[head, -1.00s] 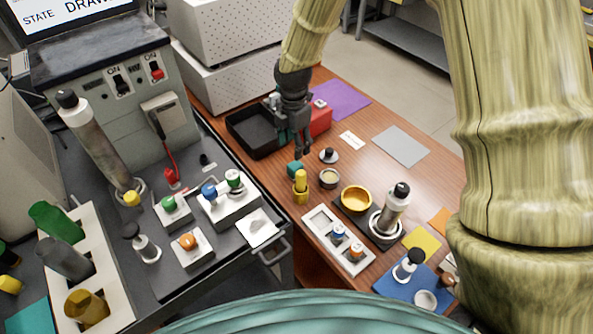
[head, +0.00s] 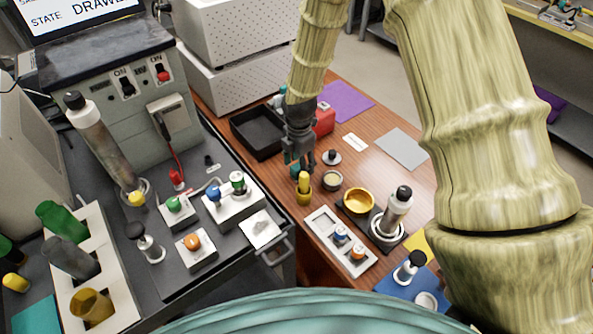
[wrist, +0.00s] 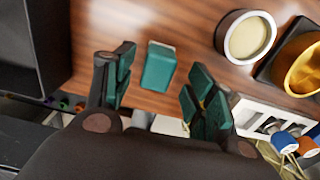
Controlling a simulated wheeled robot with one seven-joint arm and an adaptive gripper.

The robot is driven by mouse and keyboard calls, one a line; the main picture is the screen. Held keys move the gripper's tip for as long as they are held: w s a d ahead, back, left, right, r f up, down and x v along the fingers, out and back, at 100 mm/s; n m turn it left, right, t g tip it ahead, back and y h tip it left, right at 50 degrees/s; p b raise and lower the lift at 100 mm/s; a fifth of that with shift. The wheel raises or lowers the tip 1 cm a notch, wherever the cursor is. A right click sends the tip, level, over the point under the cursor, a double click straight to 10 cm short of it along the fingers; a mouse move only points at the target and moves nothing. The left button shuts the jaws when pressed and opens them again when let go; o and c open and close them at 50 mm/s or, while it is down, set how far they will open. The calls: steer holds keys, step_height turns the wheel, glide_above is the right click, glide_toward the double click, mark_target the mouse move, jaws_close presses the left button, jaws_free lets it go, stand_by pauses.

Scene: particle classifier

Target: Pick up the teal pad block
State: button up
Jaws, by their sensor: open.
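The teal pad block (wrist: 159,66) lies on the wooden table and shows in the wrist view between and beyond my fingertips. In the head view only a small teal patch (head: 294,172) of it shows, mostly hidden by my fingers. My gripper (head: 299,163) is above the block, pointing down; in the wrist view my gripper (wrist: 161,78) is open, with teal-padded fingers on either side of the block and nothing held. I cannot tell the exact height gap between fingertips and block.
A yellow cylinder in a cup (head: 304,190) stands close beside the block. A round tin (head: 332,180), a golden bowl (head: 358,201) and a white slotted tray (head: 325,228) are to the right and front. A black bin (head: 256,146) lies behind left. The dark cart's edge (head: 262,205) is left.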

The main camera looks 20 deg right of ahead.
mark_target(298, 167)
steer(key=shift+a+f, duration=0.1)
steer(key=shift+f, duration=1.5)
steer(key=c, duration=1.1)
